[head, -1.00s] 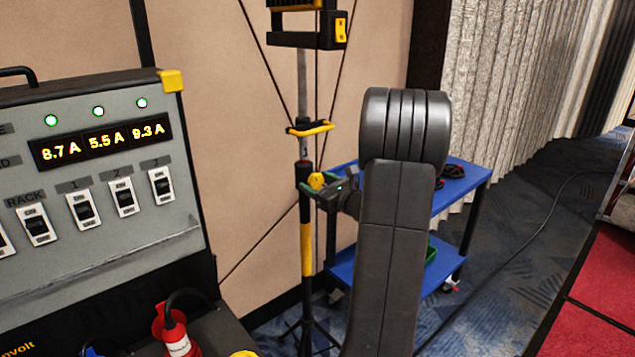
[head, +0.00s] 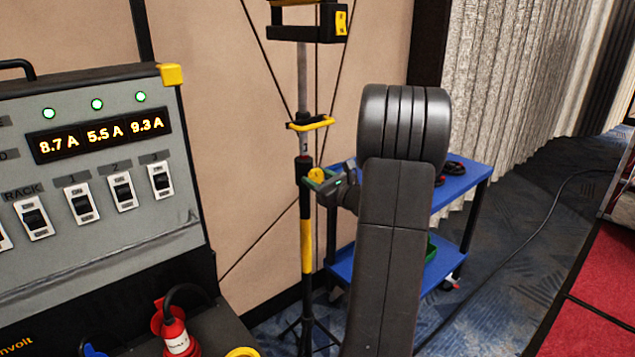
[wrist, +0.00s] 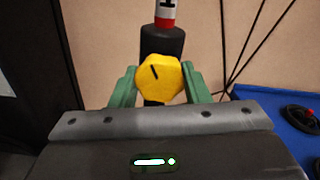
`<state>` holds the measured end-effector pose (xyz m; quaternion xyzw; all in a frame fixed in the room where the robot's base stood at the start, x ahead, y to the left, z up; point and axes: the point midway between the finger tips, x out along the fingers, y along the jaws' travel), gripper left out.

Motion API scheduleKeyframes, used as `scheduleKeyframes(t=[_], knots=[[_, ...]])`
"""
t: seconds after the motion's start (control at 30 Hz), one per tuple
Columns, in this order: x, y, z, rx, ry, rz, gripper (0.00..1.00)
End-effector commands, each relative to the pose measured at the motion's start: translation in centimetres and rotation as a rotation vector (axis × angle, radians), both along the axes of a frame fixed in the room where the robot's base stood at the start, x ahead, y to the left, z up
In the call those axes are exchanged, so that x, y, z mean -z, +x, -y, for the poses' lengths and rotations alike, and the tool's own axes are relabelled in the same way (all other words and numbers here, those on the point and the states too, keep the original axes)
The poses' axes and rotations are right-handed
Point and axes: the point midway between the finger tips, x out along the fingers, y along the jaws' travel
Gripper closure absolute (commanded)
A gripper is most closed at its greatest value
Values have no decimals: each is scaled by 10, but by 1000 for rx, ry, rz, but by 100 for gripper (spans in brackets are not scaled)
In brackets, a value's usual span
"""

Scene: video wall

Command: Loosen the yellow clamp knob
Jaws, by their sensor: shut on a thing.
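The yellow clamp knob (head: 316,175) sits on the dark upright pole of a stand (head: 305,215), in the middle of the head view. In the wrist view the knob (wrist: 160,78) faces me, with a short dark line on its face tilted a little off upright. My gripper (head: 319,181) has green fingers, one on each side of the knob, and is shut on it. The fingers also show left and right of the knob in the wrist view (wrist: 160,86). The back of the knob is hidden.
A yellow-and-black handle (head: 312,124) crosses the pole above the knob. Thin dark cables run beside it along the beige wall. A blue cart (head: 462,188) stands behind my arm. A grey power box (head: 100,180) with switches fills the left.

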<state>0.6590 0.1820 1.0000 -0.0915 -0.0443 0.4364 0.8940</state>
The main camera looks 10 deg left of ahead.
Motion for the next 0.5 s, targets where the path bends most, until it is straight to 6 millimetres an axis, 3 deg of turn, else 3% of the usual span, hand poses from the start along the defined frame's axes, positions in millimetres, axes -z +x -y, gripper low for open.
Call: scheduleKeyframes(t=[0.5], knots=[[7, 0, -1, 0, -263, 344, 81]])
